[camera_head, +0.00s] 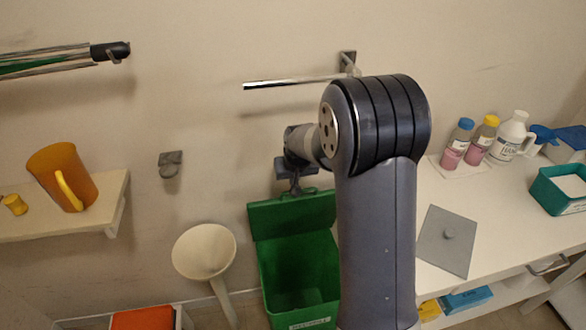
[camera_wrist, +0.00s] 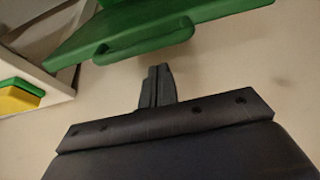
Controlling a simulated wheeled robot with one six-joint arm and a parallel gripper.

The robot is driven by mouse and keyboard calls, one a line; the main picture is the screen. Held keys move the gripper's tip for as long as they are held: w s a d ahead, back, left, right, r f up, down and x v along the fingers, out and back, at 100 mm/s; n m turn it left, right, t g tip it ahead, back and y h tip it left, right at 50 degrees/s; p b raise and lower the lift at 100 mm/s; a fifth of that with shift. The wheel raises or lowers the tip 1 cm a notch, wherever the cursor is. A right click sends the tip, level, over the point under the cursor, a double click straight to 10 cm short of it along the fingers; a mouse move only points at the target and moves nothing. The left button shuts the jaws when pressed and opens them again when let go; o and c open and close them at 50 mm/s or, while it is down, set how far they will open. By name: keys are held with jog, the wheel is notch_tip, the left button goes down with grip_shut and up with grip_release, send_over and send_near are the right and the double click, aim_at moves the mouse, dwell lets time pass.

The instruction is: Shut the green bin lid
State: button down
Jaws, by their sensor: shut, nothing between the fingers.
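The green bin (camera_head: 300,280) stands on the floor against the wall, with its opening facing up. Its green lid (camera_head: 290,216) is raised, standing up at the back of the bin near the wall. My gripper (camera_head: 296,190) is just above the lid's top edge; whether it touches the lid I cannot tell in the head view. In the wrist view my gripper (camera_wrist: 158,72) is shut and empty, its fingers pointing at the green lid (camera_wrist: 150,22) and its looped green handle (camera_wrist: 145,42), with a small gap between. My arm hides part of the bin's right side.
A white funnel-shaped stand (camera_head: 204,251) is left of the bin. A white counter (camera_head: 490,215) with bottles is at the right. A wall rail (camera_head: 295,82) is above, and a shelf with an orange jug (camera_head: 62,175) is at the left.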

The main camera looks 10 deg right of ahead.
jog(key=shift+s+f, duration=0.1)
jog(key=shift+s, duration=0.7)
jog(key=shift+s+f, duration=0.1)
